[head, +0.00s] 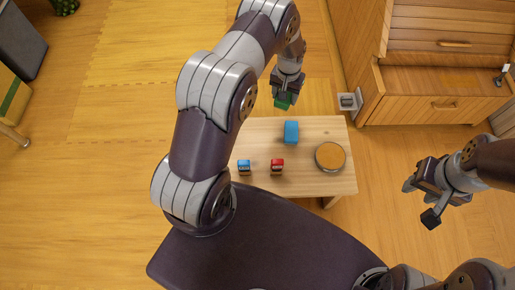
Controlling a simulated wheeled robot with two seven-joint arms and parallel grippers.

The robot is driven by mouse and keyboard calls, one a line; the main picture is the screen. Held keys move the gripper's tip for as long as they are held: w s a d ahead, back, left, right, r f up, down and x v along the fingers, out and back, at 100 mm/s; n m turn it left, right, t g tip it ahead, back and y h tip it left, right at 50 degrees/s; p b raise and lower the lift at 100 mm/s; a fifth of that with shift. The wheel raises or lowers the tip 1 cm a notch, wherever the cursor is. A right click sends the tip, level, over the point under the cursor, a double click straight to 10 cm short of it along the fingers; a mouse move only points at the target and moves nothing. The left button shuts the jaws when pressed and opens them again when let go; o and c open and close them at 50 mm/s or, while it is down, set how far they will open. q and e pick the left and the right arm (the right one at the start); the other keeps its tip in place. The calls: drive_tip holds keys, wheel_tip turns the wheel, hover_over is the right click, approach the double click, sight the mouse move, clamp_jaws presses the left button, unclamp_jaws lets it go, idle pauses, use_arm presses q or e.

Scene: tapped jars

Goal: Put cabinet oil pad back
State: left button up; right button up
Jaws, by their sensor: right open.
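My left gripper (284,96) reaches out past the far edge of the low wooden table. A small green block (282,104) shows at its fingertips and appears held between them, partly hidden by the fingers. My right gripper (421,201) is open and empty over the floor right of the table, below the cabinet (409,102). I cannot tell which thing is the oil pad. A blue block (291,132) lies near the table's far edge. A small grey shelf (357,107) with a dark piece on it sticks out from the cabinet's left side.
On the table (312,182) stand a small blue jar (244,167), a small red jar (277,166) and a round orange-topped disc (330,156). The cabinet has a drawer and an open ledge with a small dark item (501,77).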

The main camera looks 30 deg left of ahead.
use_arm(q)
drive_tip(key=w+a+f+b, duration=0.2)
drive_tip(key=w+f+b, duration=0.2)
drive_tip(key=f+b, duration=0.3)
drive_tip(key=b, duration=0.4)
hover_over(260, 136)
drive_tip(key=shift+n, duration=0.3)
drive_tip(key=f, duration=0.5)
drive_tip(key=shift+w+f, duration=0.2)
drive_tip(key=shift+f, duration=0.2)
drive_tip(key=shift+s+a+f, duration=0.1)
drive_tip(key=shift+s+f, duration=0.15)
wheel_tip(260, 136, down, 4)
drive_tip(key=b, duration=0.2)
drive_tip(key=shift+b, duration=0.4)
drive_tip(key=shift+r, duration=0.2)
drive_tip(key=o, duration=0.9)
drive_tip(key=shift+f, duration=0.15)
drive_tip(key=shift+o, duration=0.2)
use_arm(e)
wheel_tip(260, 136, down, 18)
drive_tip(key=shift+a+r, duration=0.15)
